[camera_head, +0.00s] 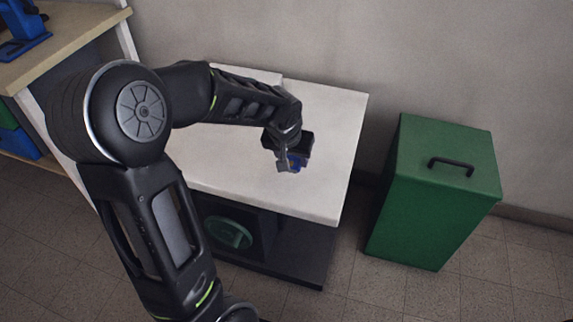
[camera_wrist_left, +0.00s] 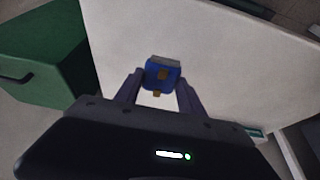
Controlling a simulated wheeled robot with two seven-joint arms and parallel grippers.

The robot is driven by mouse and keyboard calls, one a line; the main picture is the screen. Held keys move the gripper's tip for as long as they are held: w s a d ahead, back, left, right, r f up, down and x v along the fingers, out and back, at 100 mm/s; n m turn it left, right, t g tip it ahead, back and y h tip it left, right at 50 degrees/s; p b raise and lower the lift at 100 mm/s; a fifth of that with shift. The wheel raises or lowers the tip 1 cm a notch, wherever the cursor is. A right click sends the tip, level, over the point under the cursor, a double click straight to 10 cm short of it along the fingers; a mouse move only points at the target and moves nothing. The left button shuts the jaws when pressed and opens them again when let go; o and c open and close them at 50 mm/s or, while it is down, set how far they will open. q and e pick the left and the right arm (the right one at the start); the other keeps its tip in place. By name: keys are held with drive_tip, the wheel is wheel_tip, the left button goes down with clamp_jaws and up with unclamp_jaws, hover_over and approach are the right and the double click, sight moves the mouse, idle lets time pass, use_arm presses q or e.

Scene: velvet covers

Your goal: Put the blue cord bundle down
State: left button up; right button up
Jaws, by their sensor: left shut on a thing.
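The blue cord bundle (camera_head: 297,161) is at the fingertips of my left gripper (camera_head: 287,163), over the white table (camera_head: 325,120). In the left wrist view the bundle (camera_wrist_left: 155,76) shows blue with small yellowish parts, between the two fingers of the left gripper (camera_wrist_left: 160,88). The left gripper is shut on it. I cannot tell whether the bundle touches the tabletop. My right gripper is not in view.
A green box with a black handle (camera_head: 430,190) stands on the floor right of the table. A wooden bench (camera_head: 70,35) with a blue item (camera_head: 22,30) stands at the upper left. The tabletop around the gripper looks mostly clear.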

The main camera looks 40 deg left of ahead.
sight(292, 182)
use_arm(q)
drive_tip(key=shift+f, duration=0.25)
drive_tip(key=shift+f+b, duration=0.7)
drive_tip(key=shift+f, duration=1.75)
drive_tip(key=shift+f+b, duration=0.55)
drive_tip(key=shift+b, duration=0.15)
drive_tip(key=shift+f, duration=0.1)
drive_tip(key=o, duration=1.5)
drive_tip(key=shift+c, duration=0.2)
drive_tip(key=shift+r, duration=0.2)
